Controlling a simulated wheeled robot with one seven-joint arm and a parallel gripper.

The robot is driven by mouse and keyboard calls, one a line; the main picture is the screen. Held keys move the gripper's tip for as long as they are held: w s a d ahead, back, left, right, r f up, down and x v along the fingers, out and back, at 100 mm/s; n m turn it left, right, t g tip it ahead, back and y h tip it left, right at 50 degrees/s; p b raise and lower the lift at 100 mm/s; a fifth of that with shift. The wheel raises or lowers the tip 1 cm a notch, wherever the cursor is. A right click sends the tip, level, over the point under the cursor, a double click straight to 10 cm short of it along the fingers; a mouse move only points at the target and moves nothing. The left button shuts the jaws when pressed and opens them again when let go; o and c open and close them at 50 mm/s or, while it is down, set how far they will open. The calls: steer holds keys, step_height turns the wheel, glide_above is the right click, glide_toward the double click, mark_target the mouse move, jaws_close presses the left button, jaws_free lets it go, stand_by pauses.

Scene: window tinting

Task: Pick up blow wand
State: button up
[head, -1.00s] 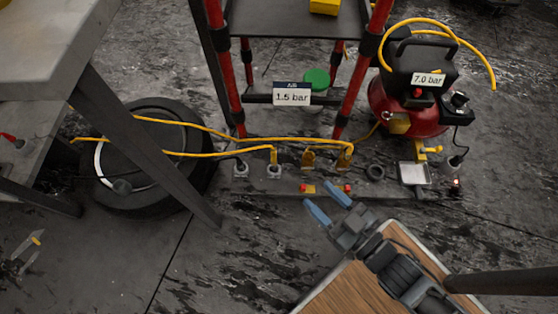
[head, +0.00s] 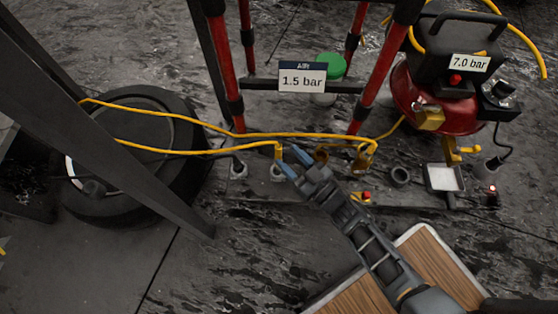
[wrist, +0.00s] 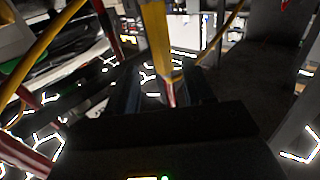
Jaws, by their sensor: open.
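A yellow upright piece on a yellow hose, which looks like the blow wand (head: 279,151), stands at a grey socket (head: 276,173) on the low floor plate. In the wrist view the yellow piece (wrist: 157,35) rises between my dark fingers (wrist: 164,98), with a reddish lower end. I cannot tell whether either finger touches it. The socket is partly hidden by my fingers in the head view.
Yellow hoses (head: 200,124) run left over a tire (head: 125,205). Brass-coloured fittings (head: 365,157) stand just right of my gripper. A red compressor (head: 432,105) marked 7.0 bar is at right. A red-legged stand (head: 228,75) with a 1.5 bar sign (head: 302,78) is behind.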

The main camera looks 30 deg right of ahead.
mark_target(281, 152)
steer(key=w+b, duration=0.1)
steer(key=w, duration=0.1)
steer(key=w+a+b, duration=0.1)
steer(key=w, duration=0.2)
steer(key=shift+a, duration=0.1)
jaws_close()
stand_by(0.3)
